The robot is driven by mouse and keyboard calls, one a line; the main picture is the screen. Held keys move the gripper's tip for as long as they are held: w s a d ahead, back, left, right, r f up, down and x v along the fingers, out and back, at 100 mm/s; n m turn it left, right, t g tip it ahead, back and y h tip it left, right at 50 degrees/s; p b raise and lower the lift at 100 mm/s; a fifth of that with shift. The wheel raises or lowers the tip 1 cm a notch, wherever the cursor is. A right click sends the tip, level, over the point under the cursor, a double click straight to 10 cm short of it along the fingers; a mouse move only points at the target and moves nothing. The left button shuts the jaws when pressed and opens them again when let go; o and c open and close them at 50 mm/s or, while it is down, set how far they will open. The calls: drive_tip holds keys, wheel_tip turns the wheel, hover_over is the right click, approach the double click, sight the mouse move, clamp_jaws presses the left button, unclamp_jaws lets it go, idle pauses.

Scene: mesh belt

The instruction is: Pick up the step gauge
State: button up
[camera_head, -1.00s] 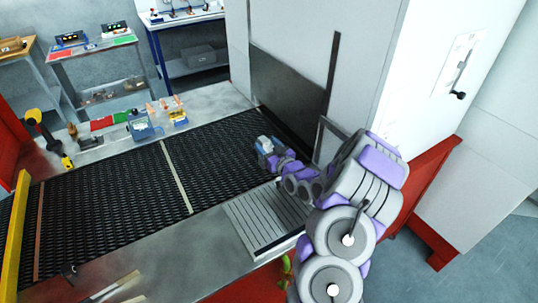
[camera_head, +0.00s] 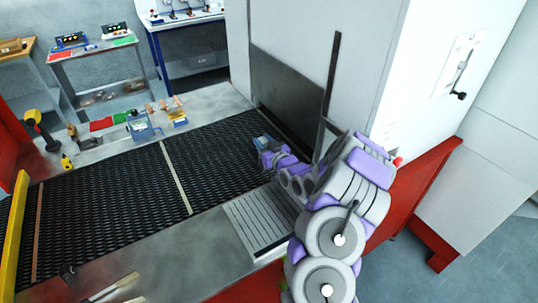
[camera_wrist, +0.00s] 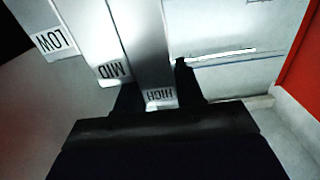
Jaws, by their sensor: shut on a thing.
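The step gauge (camera_wrist: 146,50) is a pale grey stepped block with LOW, MID and HIGH labels, close up in the wrist view. My gripper (camera_wrist: 160,95) is shut on its HIGH section, with a dark finger on each side. The MID and LOW sections extend to the left of the fingers. In the head view my gripper (camera_head: 263,144) is over the far right part of the black mesh belt, near the machine opening. The gauge is too small there to make out clearly.
The black mesh belt (camera_head: 105,200) runs left, with a pale bar (camera_head: 176,178) across it. A white machine housing (camera_head: 300,50) stands close beside my gripper. A grooved metal plate (camera_head: 262,222) lies in front. Small items, including a blue holder (camera_head: 141,130), stand along the belt's far edge.

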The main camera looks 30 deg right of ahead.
drive_tip(key=shift+d, duration=0.15)
clamp_jaws()
drive_tip(key=shift+f, duration=0.1)
idle(0.6)
